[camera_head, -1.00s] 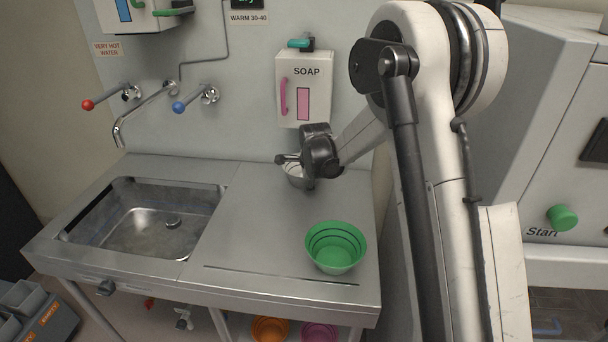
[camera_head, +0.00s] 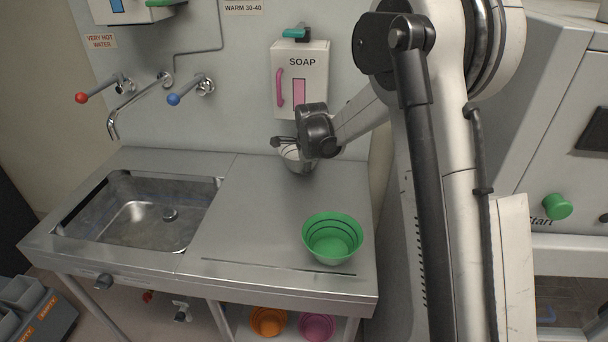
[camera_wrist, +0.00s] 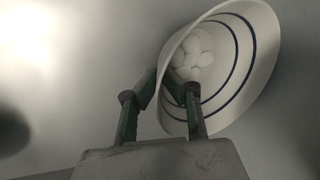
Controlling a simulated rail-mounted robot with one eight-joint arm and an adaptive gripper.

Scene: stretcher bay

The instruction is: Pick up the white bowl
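The white bowl (camera_head: 299,163) is at the back of the steel counter, below the soap dispenser, partly hidden by my gripper (camera_head: 284,142). In the wrist view the white bowl (camera_wrist: 245,62) has dark blue rings inside and several pale rounded things at its bottom. My gripper (camera_wrist: 162,76) has one finger outside the rim and one inside, with the fingertips close together on the wall. It looks shut on the bowl's rim. The bowl seems slightly off the counter, though its base is hard to make out.
A green bowl (camera_head: 332,236) stands at the counter's front right. The sink (camera_head: 150,215) is on the left, with taps above. The soap dispenser (camera_head: 300,80) hangs behind my gripper. Orange (camera_head: 268,321) and pink (camera_head: 317,326) bowls are underneath. The counter's middle (camera_head: 250,205) is clear.

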